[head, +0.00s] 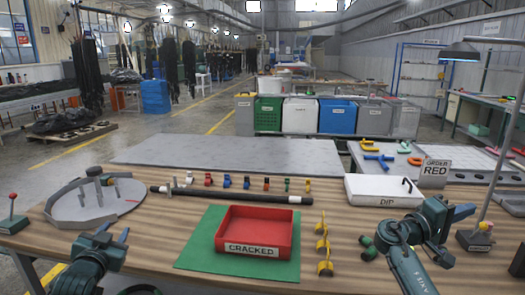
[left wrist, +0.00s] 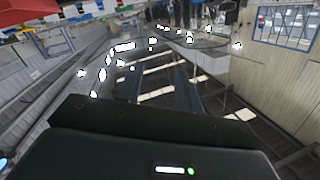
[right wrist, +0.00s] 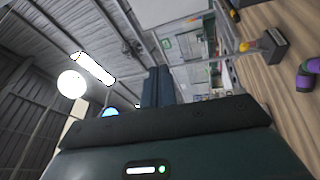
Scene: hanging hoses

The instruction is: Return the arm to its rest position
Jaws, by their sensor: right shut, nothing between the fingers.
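My left gripper (head: 114,233) is low at the left front of the table in the head view, in front of the grey round fixture. Its two dark fingers (left wrist: 162,88) stand apart in the left wrist view, with nothing between them. My right gripper (head: 468,212) is at the right of the head view, turned to the right, between the white DIP tray and the lamp stand. Its fingers (right wrist: 158,87) are together and empty in the right wrist view. Both wrist views look out over the hall.
A black hose (head: 225,194) lies across the wooden table behind the red CRACKED tray (head: 222,235) on its green mat (head: 190,258). Small coloured fittings stand behind the hose. Yellow fittings (head: 324,268) lie right of the mat. The DIP tray (head: 384,198) and lamp base (head: 474,241) are near my right arm.

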